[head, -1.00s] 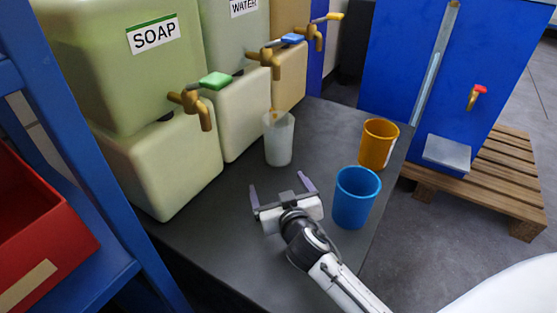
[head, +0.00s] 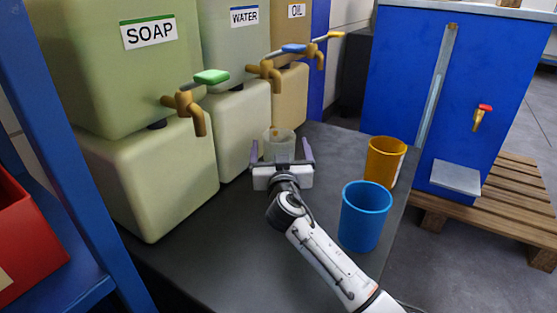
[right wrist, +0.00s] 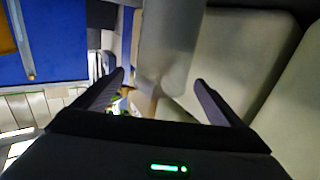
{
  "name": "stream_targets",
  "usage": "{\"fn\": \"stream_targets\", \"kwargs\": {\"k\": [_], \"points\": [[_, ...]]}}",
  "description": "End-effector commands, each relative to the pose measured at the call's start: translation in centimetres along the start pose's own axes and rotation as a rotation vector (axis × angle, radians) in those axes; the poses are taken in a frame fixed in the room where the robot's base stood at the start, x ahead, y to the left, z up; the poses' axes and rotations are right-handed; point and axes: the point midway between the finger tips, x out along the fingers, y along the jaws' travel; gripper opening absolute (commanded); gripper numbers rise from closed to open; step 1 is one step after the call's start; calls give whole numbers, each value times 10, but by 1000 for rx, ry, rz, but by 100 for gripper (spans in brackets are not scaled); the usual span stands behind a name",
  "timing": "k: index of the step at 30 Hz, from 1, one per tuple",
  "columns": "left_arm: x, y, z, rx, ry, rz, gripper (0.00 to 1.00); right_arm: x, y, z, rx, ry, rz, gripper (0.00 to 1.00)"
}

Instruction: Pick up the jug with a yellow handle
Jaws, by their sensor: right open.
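A translucent whitish jug (head: 280,147) stands on the dark bench top below the water and oil taps. A small yellow-brown part shows at its far rim; I cannot tell whether it is the handle. My right gripper (head: 280,143) is open, with one finger on each side of the jug in the head view. In the right wrist view the pale jug (right wrist: 168,42) is at the top middle, between and beyond the open fingers (right wrist: 159,77). I cannot tell if they touch it. The gripper hides the jug's lower part in the head view. My left gripper is not in view.
A blue cup (head: 365,215) and an orange cup (head: 384,162) stand right of my arm. Soap (head: 150,175), water (head: 243,120) and oil (head: 290,95) containers with taps line the left. A blue cabinet (head: 450,80) stands beyond the bench (head: 215,255).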

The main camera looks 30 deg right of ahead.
Motion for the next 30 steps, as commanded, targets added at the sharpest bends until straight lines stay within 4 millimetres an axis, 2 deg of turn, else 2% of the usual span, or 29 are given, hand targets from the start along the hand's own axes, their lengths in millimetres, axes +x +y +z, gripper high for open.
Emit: {"fn": "stream_targets", "kwargs": {"k": [1, 6, 16, 24, 26, 30], "points": [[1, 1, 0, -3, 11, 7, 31, 10, 0, 1, -2, 2, 1, 91], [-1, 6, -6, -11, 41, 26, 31, 32, -1, 1, -2, 1, 2, 91], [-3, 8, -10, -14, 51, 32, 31, 39, -1, 0, 0, -1, 0, 89], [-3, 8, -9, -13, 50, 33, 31, 38, -1, 0, 0, -1, 0, 43], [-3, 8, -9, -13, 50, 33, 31, 39, -1, -3, 1, 4, 0, 38], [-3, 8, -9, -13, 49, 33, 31, 38, -1, -3, 0, 4, 0, 38]]}}
